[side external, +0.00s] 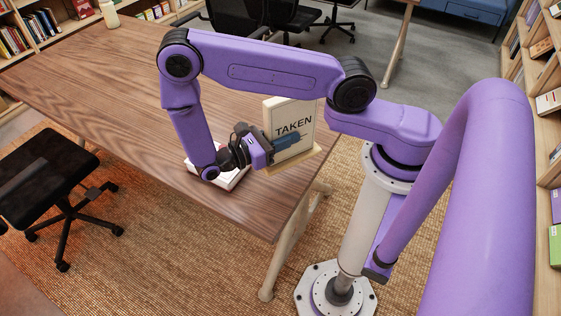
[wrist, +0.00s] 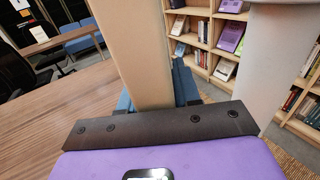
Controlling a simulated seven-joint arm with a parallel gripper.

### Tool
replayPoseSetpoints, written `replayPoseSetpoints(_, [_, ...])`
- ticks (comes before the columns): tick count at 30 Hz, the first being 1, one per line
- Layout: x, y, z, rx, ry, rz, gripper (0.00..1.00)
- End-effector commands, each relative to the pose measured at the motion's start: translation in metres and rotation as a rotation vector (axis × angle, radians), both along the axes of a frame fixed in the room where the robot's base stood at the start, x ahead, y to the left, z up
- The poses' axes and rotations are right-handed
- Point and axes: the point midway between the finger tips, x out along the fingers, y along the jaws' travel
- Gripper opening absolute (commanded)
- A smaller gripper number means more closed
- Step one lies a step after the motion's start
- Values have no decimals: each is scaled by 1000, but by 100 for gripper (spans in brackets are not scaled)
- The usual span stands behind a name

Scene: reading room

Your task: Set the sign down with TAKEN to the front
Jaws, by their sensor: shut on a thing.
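The sign (side external: 293,122) is a pale wooden stand with a cream panel reading TAKEN in dark letters. In the side external view the TAKEN face is toward the camera, and the sign is roughly upright over the table's right edge. My gripper (side external: 288,141) is shut on it, with a blue finger across the face below the word. In the wrist view the sign (wrist: 140,45) shows as a plain wooden edge between the blue fingers of my gripper (wrist: 156,98). Its other face is hidden. I cannot tell whether its base touches the table.
The wooden table (side external: 130,110) is mostly bare. A white and red flat object (side external: 236,179) lies under my wrist, partly hidden. A pale bottle (side external: 109,14) stands at the far end. A black chair (side external: 45,178) is at the near left side. Bookshelves (side external: 540,45) line the right.

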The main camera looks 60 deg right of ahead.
Motion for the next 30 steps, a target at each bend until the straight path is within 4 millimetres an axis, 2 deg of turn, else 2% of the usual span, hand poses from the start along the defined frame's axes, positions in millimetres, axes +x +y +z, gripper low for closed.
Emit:
replayPoseSetpoints(1, [6,-14,5,-3,1,49,0])
replayPoseSetpoints(6, [29,-55,14,-3,3,235,0])
replayPoseSetpoints(16, [71,-112,16,-2,6,590,0])
replayPoseSetpoints(23, [97,-139,3,-1,8,839,0])
replayPoseSetpoints(30, [115,-159,-26,1,6,1109,0])
